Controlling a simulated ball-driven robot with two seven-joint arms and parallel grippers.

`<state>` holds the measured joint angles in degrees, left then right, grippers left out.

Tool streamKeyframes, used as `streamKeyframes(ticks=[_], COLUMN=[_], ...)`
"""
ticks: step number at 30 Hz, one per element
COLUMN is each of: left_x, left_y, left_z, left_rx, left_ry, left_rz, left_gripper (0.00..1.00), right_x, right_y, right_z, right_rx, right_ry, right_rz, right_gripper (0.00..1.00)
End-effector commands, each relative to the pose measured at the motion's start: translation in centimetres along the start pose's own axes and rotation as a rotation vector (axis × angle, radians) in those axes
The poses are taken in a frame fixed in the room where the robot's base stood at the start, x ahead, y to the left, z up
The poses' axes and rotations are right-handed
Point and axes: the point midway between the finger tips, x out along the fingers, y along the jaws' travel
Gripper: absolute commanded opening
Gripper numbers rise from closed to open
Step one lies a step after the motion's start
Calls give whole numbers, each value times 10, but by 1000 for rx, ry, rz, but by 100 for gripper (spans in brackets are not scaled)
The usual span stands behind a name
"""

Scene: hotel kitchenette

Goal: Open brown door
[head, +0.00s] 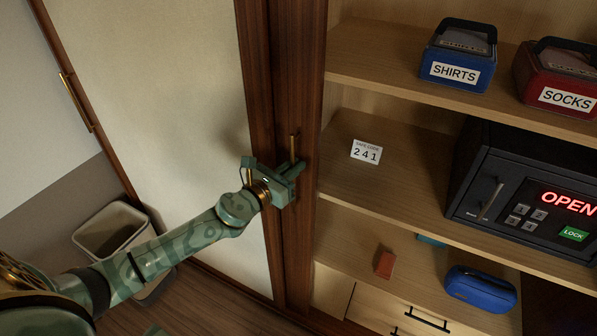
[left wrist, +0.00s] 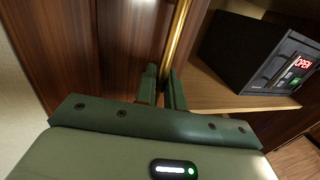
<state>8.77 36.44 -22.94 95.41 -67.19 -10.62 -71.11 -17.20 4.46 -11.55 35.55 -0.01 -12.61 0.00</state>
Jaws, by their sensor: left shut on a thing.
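The brown door (head: 309,70) shows as a dark wooden upright to the left of the open shelves, and its glossy brown wood (left wrist: 125,45) fills the upper left of the left wrist view. A thin vertical brass handle (head: 293,146) is on it. My left gripper (head: 291,172) is at this handle, with the arm reaching in from the lower left. In the left wrist view the two fingers (left wrist: 165,85) are shut around the brass handle (left wrist: 178,42). The fingers hide the gripped part. My right gripper is in neither view.
Open shelves to the right hold a blue SHIRTS box (head: 458,58), a red SOCKS box (head: 553,80), a code card (head: 366,152), a black safe (head: 487,170) reading OPEN and a blue case (head: 482,290). A bin (head: 97,232) stands on the floor at left, partly behind my arm.

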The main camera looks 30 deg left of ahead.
Motion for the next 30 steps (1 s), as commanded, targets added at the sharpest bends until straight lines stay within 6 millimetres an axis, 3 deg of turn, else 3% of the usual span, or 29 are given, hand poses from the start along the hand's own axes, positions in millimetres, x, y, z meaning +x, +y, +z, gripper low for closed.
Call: streamKeyframes(ticks=[7,18,19,21,30], left_x=[-3,-3,-3,-3,-5], left_y=[11,12,12,12,12], left_z=[-2,-2,-2,-2,-1], left_rx=[-1,-1,-1,-1,0], left_ry=[4,4,4,4,3], left_rz=[-1,-1,-2,-1,0], left_gripper=[0,0,13,27,27], right_x=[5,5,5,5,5], right_y=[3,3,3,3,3], right_z=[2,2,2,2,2], right_rx=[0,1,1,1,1], right_ry=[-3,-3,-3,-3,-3], right_rz=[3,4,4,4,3], right_gripper=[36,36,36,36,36])
